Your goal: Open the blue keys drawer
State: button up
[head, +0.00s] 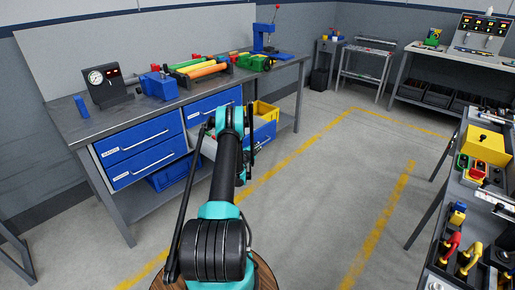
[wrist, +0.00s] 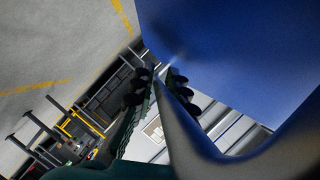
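The workbench holds blue drawers with pale bar handles: two stacked at left, an upper right drawer (head: 213,105), and a lower right blue front (head: 265,134) partly behind my gripper. That lower front appears to stand forward of the others, with yellow things (head: 265,111) just above it. The drawer labels are too small to read. My gripper (head: 237,122) is at this lower front. In the wrist view, a blue front (wrist: 240,50) fills the upper right. A grey handle bar (wrist: 190,135) runs between the dark fingers of my gripper (wrist: 158,88), which look closed around it.
The bench top (head: 130,115) carries a gauge box (head: 107,85), coloured rollers (head: 203,69) and a blue press (head: 265,38). A blue bin (head: 170,177) sits on the lower shelf. A second bench with a yellow box (head: 486,144) stands at right. The floor between is clear.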

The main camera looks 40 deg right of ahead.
aim_at(257, 132)
jog(key=shift+o, duration=1.4)
jog(key=shift+d+r, duration=0.1)
notch_tip(257, 132, up, 10)
jog(key=shift+f, duration=0.1)
